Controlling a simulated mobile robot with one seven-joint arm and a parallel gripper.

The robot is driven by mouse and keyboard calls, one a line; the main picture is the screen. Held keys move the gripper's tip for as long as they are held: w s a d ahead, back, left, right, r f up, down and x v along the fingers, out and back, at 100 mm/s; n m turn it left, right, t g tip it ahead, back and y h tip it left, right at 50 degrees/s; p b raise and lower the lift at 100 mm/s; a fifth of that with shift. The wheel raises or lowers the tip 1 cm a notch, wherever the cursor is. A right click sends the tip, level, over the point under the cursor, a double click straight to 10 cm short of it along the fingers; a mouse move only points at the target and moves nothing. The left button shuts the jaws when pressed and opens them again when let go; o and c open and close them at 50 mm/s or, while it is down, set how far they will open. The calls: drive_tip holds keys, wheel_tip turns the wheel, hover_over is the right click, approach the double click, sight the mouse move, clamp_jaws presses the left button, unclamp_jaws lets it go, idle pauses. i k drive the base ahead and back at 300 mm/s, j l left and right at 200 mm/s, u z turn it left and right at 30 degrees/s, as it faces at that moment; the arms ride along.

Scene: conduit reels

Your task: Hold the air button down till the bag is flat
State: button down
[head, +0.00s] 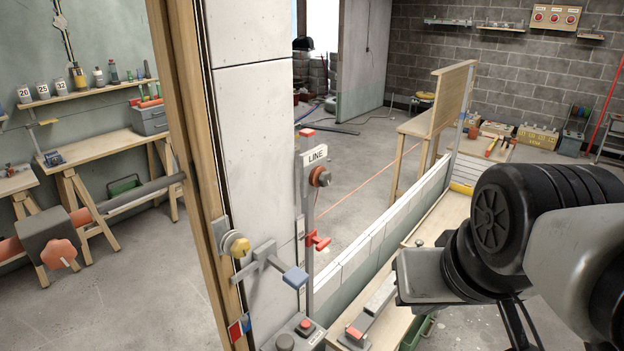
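A grey control box (318,336) stands at the bottom centre, partly cut off by the frame edge. It carries a red button (305,325) and a dark grey round button (284,342). I cannot read which one is the air button. I cannot make out a bag in this view. My arm comes in from the right, and a grey block (422,274) at its end hangs over the bench, right of and apart from the control box. The fingers of my gripper are not clear enough to tell their state.
A post with a LINE sign (315,155) and a wall panel (255,130) rise behind the box. A blue-ended lever (294,277) juts out just above it. A grey bar with a red end (372,312) lies on the bench to the right. Open floor (365,185) lies beyond.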

sight(306, 322)
drive_tip(key=u, duration=0.5)
drive_tip(key=j+z, duration=0.15)
drive_tip(key=i+j+z, duration=0.1)
drive_tip(key=j, duration=0.25)
drive_tip(key=k+l+u, duration=0.1)
drive_tip(key=k, duration=0.35)
drive_tip(key=i+l+u, duration=0.2)
drive_tip(key=l, duration=0.2)
drive_tip(key=i+l+u, duration=0.2)
drive_tip(key=l, duration=0.2)
